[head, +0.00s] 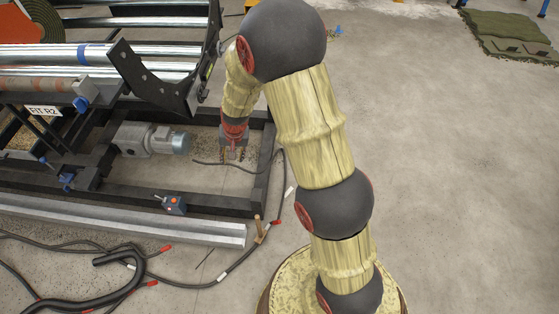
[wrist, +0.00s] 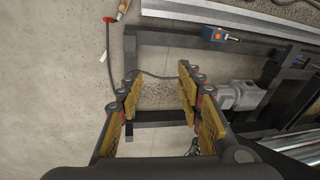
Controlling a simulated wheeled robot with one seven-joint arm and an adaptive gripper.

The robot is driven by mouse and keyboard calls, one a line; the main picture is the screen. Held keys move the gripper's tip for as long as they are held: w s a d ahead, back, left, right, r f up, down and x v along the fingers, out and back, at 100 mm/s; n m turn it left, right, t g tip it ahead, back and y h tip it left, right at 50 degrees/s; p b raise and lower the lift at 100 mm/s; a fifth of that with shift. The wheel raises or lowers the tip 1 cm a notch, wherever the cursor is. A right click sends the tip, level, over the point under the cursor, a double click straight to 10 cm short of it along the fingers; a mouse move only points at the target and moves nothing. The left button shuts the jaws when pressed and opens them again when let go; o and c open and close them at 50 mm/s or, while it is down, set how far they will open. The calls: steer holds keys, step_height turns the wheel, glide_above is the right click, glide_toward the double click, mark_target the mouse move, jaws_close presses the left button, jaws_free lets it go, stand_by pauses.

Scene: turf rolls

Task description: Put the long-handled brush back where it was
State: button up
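I cannot make out a long-handled brush for certain in either view. A small wooden-handled item (head: 261,230) lies on the floor beside the black cable; its end shows at the top of the wrist view (wrist: 123,9). It is too small to tell what it is. My gripper (head: 233,157) points down over the black machine frame, to the right of the grey motor. In the wrist view my gripper (wrist: 158,78) has its two yellow-padded fingers apart. Only floor, scattered bits and a cable show between them, so it holds nothing.
The black frame (head: 215,208) with metal rollers (head: 140,52) fills the left. A grey motor (head: 150,140) and a blue switch box (head: 174,204) sit low there. A metal beam (head: 130,222) and loose cables lie in front. The floor at right is clear up to green turf (head: 505,35).

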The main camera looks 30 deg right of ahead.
steer(key=s+r+n, duration=0.1)
steer(key=s+r, duration=0.2)
steer(key=r, duration=0.4)
steer(key=s+r+n+t, duration=0.1)
steer(key=s+r, duration=0.3)
steer(key=r, duration=0.3)
steer(key=s+r+n, duration=0.1)
steer(key=s+r, duration=0.2)
steer(key=r, duration=0.4)
steer(key=s+d+r+n+t, duration=0.1)
steer(key=s+r, duration=0.4)
steer(key=s, duration=0.4)
steer(key=s+d+r+n+t+h, duration=0.1)
steer(key=s+r, duration=0.4)
steer(key=s, duration=0.5)
steer(key=shift+s+d+r, duration=0.2)
steer(key=shift+d+r, duration=0.1)
steer(key=shift+r, duration=0.1)
